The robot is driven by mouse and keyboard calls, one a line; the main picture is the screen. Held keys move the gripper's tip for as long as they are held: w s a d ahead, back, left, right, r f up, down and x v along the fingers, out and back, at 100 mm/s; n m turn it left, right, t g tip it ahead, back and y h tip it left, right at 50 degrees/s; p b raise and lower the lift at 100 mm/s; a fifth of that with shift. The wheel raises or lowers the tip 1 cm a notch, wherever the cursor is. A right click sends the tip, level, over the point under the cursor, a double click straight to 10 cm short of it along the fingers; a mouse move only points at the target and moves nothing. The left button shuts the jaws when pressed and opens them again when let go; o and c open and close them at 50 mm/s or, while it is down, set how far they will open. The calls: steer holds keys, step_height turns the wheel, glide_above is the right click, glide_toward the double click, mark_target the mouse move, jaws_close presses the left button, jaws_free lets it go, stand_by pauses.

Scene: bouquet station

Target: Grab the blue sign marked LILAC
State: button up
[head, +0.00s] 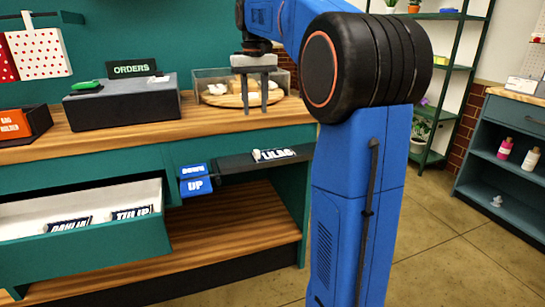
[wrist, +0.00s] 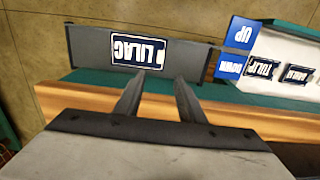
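The LILAC sign (head: 273,155) is a small dark navy plate with white lettering. It lies on a narrow dark grey shelf (head: 235,164) jutting out below the countertop. The wrist view shows the sign (wrist: 138,50) upside down on the same shelf (wrist: 190,55), at upper centre-left. My gripper (head: 254,108) points down above the wooden counter, higher than the sign and apart from it. Its two fingers are spread with nothing between them, as the wrist view also shows (wrist: 161,78).
Left of the shelf is a blue UP/DOWN block (head: 196,180). An open drawer (head: 90,238) holds DAHLIA and TULIP signs. On the wooden counter (head: 215,120) stand a dark ORDERS box (head: 125,103) and a clear bin with a round board (head: 238,98). A wooden lower shelf (head: 240,215) is empty.

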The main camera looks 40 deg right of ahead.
glide_above(257, 151)
steer(key=f, duration=0.9)
steer(key=shift+w+d+f, duration=0.1)
steer(key=shift+w+f, duration=0.2)
steer(key=shift+w, duration=0.05)
steer(key=shift+s+f, duration=0.2)
steer(key=shift+f, duration=2.45)
jaws_close()
